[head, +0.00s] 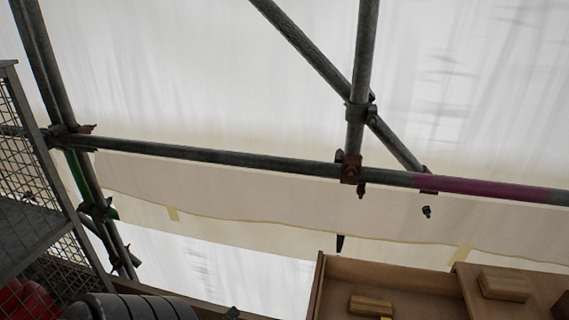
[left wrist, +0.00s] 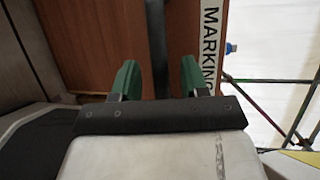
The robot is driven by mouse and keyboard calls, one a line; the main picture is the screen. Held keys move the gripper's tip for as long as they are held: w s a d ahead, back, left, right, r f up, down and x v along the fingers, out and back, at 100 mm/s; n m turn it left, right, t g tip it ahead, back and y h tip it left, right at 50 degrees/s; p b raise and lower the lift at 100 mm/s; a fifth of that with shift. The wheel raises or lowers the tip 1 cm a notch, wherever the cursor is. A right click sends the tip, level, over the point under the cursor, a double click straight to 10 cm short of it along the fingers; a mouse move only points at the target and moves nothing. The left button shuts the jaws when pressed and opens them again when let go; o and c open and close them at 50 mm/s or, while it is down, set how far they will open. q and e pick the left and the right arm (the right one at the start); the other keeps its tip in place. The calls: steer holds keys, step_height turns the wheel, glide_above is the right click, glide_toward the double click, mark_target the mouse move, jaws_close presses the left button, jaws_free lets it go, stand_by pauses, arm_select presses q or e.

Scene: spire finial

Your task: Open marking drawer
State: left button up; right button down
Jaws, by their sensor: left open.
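In the left wrist view, a reddish-brown wooden front (left wrist: 95,40) fills the upper left and middle. A white label strip (left wrist: 210,35) beside it reads "MARKIN", with the rest cut off. A dark upright bar (left wrist: 156,35) runs down the wooden front; I cannot tell if it is a handle. My left gripper (left wrist: 160,75) is open, its green fingers pointing at the wood. The dark bar lies between the fingers, with a gap on each side. The head view shows neither the label nor my left gripper. My right gripper is in no view.
In the head view, scaffold tubes (head: 230,157) cross before white sheeting (head: 200,60). A wooden tray (head: 385,272) with wooden blocks (head: 371,305) is at the lower right. A wire mesh cage (head: 25,165) stands at the left.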

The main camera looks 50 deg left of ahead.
arm_select(q)
steer(key=v, duration=0.8)
steer(key=shift+s+a, duration=0.2)
steer(key=shift+s, duration=0.1)
